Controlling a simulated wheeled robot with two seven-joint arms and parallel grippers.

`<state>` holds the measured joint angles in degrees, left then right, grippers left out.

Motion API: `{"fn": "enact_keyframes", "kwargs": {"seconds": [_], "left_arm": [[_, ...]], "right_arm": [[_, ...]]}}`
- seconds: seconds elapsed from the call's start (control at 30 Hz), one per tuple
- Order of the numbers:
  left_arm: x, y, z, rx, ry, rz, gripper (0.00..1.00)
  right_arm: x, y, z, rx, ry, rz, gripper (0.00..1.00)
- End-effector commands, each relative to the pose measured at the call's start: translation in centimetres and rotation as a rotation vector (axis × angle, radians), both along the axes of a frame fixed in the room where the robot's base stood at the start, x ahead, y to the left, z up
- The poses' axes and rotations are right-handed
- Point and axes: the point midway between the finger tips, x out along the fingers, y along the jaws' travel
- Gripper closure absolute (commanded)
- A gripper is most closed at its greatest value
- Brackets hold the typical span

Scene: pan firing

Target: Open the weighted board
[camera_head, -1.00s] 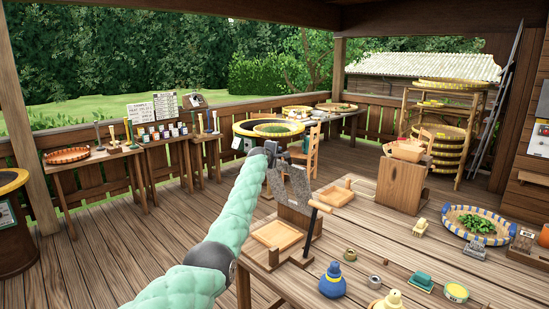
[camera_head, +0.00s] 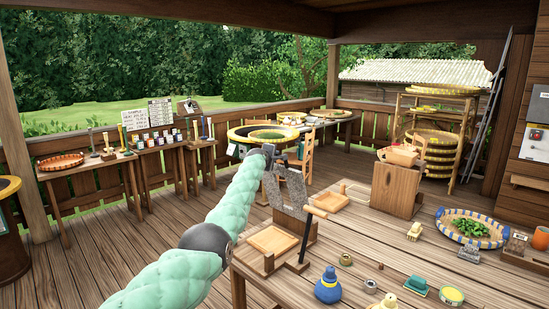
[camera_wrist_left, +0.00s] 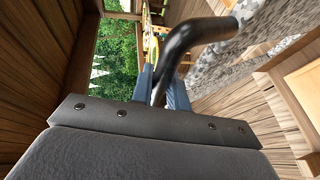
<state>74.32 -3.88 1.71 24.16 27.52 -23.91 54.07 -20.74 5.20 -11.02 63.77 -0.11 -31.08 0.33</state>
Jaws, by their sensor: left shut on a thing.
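The weighted board (camera_head: 293,188) is a speckled grey slab. It stands raised and tilted above a wooden base with a shallow square tray (camera_head: 270,254) at the front corner of the table. My left gripper (camera_head: 270,152) is at the board's upper left edge. In the left wrist view, its blue-grey fingers (camera_wrist_left: 163,88) are shut on a black bent handle (camera_wrist_left: 190,42), and the grey slab (camera_wrist_left: 225,70) shows beyond. My right gripper is not in view.
A black rod with a wooden grip (camera_head: 304,241) stands right beside the tray. A blue bottle (camera_head: 328,287) and several small items lie on the near table. A wooden block stand (camera_head: 397,188) and a basket of leaves (camera_head: 492,240) are further right.

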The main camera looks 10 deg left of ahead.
Motion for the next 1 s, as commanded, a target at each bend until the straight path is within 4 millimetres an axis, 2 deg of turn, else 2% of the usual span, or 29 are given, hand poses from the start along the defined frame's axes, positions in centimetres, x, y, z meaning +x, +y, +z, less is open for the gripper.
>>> {"fn": "enact_keyframes", "kwargs": {"seconds": [0.03,0.1,0.13,0.57,0.9,1.0], "left_arm": [[0.0,0.0,0.1,-0.001,-0.001,0.0,0.78],[0.0,0.0,0.1,-0.001,-0.001,0.0,0.64],[0.0,0.0,0.1,-0.001,-0.001,0.0,0.62],[-0.3,0.1,-0.1,0.0,-0.001,-0.001,0.62],[-2.2,0.6,0.3,-0.001,-0.002,-0.001,0.62],[-3.0,0.8,0.4,-0.001,-0.002,0.0,0.62]], "right_arm": [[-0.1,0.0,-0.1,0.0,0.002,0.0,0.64],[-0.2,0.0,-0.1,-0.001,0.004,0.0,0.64],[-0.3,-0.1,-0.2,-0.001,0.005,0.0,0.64],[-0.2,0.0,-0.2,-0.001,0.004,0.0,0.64],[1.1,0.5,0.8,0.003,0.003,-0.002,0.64],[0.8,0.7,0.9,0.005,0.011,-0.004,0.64]]}}
